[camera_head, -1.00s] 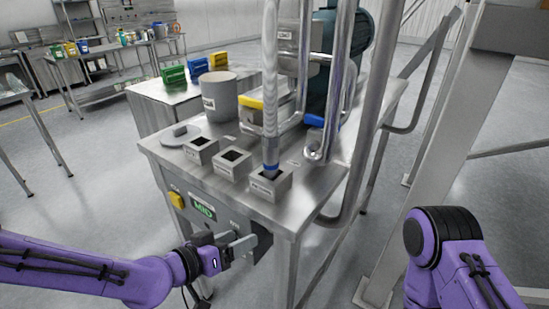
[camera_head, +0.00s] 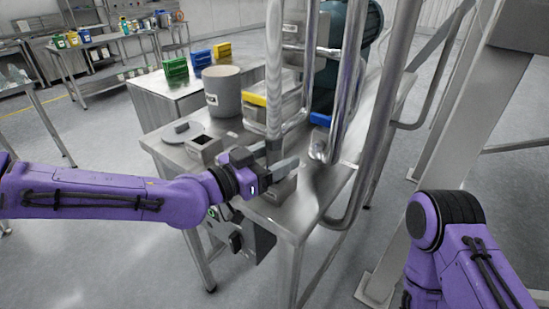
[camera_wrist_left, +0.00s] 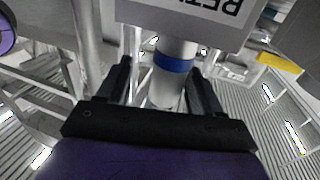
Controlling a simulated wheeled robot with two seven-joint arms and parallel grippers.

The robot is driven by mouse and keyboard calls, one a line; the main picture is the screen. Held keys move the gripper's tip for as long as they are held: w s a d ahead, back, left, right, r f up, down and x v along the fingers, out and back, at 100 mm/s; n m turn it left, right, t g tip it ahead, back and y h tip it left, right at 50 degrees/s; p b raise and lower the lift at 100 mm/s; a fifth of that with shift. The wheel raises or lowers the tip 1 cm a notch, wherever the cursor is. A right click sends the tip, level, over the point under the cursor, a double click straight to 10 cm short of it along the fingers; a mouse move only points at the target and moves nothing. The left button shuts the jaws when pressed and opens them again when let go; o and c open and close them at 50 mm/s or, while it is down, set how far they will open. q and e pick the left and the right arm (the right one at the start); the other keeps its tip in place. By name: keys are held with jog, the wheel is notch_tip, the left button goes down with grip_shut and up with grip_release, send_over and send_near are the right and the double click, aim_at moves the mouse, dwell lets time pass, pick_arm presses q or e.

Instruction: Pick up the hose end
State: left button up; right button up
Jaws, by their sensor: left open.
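The hose (camera_head: 274,75) runs straight down to the metal filler table. Its lower end is behind my left gripper in the head view. In the left wrist view the hose end (camera_wrist_left: 172,82) shows as a pale tube with a blue band, at a grey labelled socket block (camera_wrist_left: 185,14). The same block shows in the head view (camera_head: 283,190). My left gripper (camera_head: 280,161) is level with the hose end. In the left wrist view its open fingers (camera_wrist_left: 160,72) stand on either side of the hose end, with gaps visible. My right gripper is out of view; only its arm shows.
Steel pipes rise close to the right of the hose, beside a sloping steel frame (camera_head: 435,150). Another socket block (camera_head: 205,147) and a grey pot (camera_head: 222,90) stand left on the table (camera_head: 318,200). Green and yellow bins stand behind.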

pick_arm(q)
jog(key=w, duration=0.1)
jog(key=w+d, duration=0.1)
jog(key=shift+w+d+f, duration=0.25)
jog(key=shift+w+f, duration=0.1)
jog(key=shift+w, duration=0.05)
jog(key=shift+s+r, duration=0.15)
jog(key=shift+s, duration=0.15)
jog(key=shift+s+r, duration=0.1)
jog(key=shift+s, duration=0.15)
jog(key=c, duration=0.4)
jog(key=shift+a, duration=0.1)
jog(key=c, duration=0.5)
jog(key=shift+w, duration=0.15)
grip_shut()
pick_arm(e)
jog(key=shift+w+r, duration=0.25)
